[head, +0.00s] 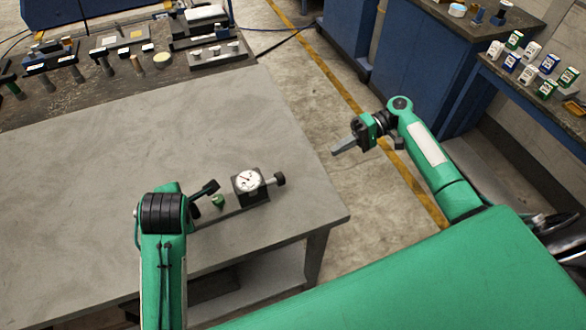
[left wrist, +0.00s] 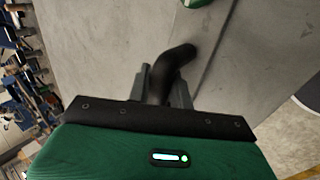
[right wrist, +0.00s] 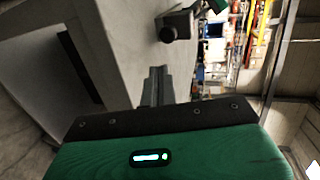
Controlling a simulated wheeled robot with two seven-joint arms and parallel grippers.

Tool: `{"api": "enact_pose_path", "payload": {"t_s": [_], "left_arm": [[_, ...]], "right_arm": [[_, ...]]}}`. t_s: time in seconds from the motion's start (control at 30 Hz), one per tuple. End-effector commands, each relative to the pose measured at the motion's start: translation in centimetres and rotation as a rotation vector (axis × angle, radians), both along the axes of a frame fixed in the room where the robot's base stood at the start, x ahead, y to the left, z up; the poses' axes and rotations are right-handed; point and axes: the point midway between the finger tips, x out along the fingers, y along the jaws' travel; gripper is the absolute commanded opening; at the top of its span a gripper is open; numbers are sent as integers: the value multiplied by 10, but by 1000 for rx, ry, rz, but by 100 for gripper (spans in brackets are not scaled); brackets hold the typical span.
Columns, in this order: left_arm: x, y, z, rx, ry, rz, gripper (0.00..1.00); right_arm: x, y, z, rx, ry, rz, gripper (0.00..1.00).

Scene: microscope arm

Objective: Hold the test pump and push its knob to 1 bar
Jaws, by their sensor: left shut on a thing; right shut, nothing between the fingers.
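The test pump lies near the right front corner of the grey table. It has a dark block with a white round gauge (head: 248,180), a black knob (head: 279,179) on its right side, a green part (head: 218,201) and a black handle (head: 207,188) at its left. My left gripper (left wrist: 163,88) is shut on the black handle (left wrist: 178,60). The gauge reading is too small to tell. My right gripper (head: 342,149) is shut and empty, off the table's right edge, apart from the knob. In the right wrist view the knob (right wrist: 168,34) faces the closed fingers.
The grey table (head: 130,140) is clear around the pump. A dark bench (head: 110,80) with tools and small parts stands at the back left. Blue cabinets (head: 400,60) and a shelf of small boxes stand at the right. Open floor lies between.

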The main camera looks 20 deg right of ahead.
Motion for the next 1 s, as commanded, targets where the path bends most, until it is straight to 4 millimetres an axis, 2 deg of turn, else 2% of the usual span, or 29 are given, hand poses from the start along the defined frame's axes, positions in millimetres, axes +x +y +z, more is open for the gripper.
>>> {"api": "enact_pose_path", "payload": {"t_s": [0.17,0.6,0.7,0.83,1.0], "left_arm": [[0,0,1,-1,-2,0,0],[0,0,1,-1,-2,0,0],[0,0,1,-1,-2,0,0],[0,0,1,-1,-2,0,0],[0,0,1,-1,-3,0,0]], "right_arm": [[-1,14,-4,1,0,1,0],[-7,99,-30,2,0,1,0],[-8,115,-29,2,0,2,0],[-9,128,-29,0,1,0,0],[-9,135,-29,0,1,0,0]]}}
